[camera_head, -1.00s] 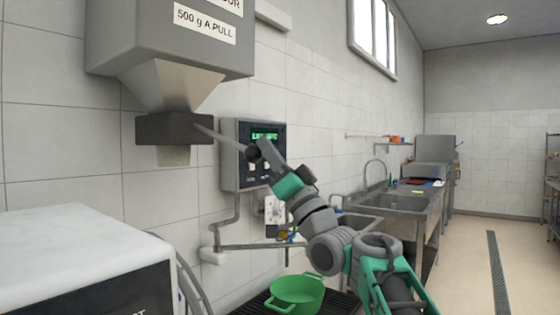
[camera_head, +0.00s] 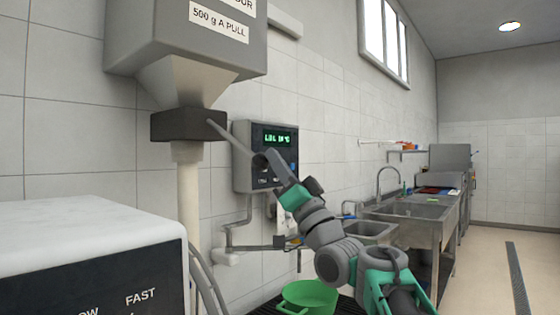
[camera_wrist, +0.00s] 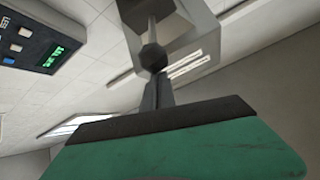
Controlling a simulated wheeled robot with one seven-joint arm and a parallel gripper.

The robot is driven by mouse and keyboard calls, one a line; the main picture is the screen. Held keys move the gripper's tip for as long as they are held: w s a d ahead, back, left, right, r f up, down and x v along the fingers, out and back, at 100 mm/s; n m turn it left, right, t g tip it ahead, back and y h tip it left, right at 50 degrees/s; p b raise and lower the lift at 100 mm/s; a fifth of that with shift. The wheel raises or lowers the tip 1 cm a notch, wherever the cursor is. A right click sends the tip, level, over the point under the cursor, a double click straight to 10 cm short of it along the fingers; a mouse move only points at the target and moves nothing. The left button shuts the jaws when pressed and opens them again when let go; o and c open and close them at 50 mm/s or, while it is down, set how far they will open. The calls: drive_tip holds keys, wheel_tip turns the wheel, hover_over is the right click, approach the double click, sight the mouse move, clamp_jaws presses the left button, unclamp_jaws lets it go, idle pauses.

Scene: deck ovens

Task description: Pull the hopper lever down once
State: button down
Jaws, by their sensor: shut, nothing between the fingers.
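The grey flour hopper (camera_head: 185,45) hangs on the tiled wall at the upper left, with a label reading 500 g A PULL. Its lever (camera_head: 229,136) slants down to the right from the dark block (camera_head: 189,125) and ends in a dark knob (camera_head: 260,162). A pale stream (camera_head: 189,205) falls from the spout below the block. My gripper (camera_head: 271,158) is shut with its tips at the knob. In the wrist view the knob (camera_wrist: 153,57) is right before my shut fingers (camera_wrist: 157,90), and the hopper (camera_wrist: 185,35) is beyond.
A control panel (camera_head: 266,155) with a green display is on the wall close behind my gripper. A white machine (camera_head: 100,235) stands at the lower left. Sinks (camera_head: 405,210) are to the right.

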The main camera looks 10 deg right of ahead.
drive_tip(key=d+r+b+v, duration=0.1)
drive_tip(key=v, duration=0.8)
drive_tip(key=shift+d, duration=0.45)
idle(1.1)
